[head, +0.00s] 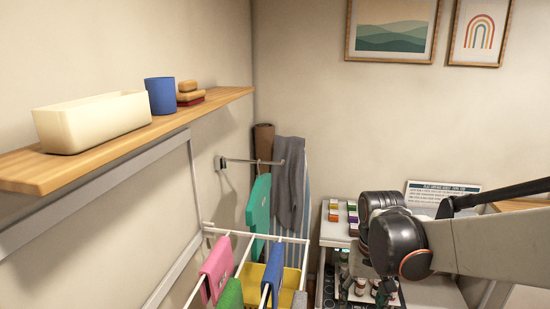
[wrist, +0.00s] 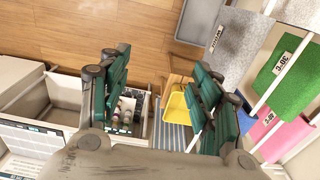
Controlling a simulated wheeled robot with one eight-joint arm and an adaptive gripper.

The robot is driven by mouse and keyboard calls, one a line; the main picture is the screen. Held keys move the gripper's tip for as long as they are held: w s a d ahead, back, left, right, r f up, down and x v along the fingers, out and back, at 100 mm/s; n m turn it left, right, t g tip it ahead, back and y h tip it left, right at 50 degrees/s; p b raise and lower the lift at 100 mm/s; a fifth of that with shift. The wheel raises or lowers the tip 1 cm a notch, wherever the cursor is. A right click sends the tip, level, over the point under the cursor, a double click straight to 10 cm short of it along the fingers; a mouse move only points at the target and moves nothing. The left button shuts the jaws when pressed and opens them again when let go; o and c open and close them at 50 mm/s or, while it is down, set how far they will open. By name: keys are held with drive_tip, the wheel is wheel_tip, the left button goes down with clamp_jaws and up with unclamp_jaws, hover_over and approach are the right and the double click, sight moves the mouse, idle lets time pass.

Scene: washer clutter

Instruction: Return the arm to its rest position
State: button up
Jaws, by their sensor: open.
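My gripper (wrist: 158,88) is open and empty in the wrist view, its two dark green fingers spread apart above the floor and the drying-rack area. In the head view my arm reaches in from the right edge. My gripper (head: 366,287) hangs from its wrist at the lower right, partly cut off by the bottom edge. Nothing is held between the fingers.
Cloths hang on a white drying rack (head: 244,235). Several bottles (wrist: 126,108) stand in an open compartment beside my left finger.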

drive_tip(key=s+f+n+t+b, duration=0.2)
drive_tip(key=s+f+t+b, duration=0.5)
drive_tip(key=b, duration=1)
drive_tip(key=shift+s+a+f+b, duration=0.35)
drive_tip(key=shift+s+f, duration=1.35)
drive_tip(key=shift+s, duration=0.85)
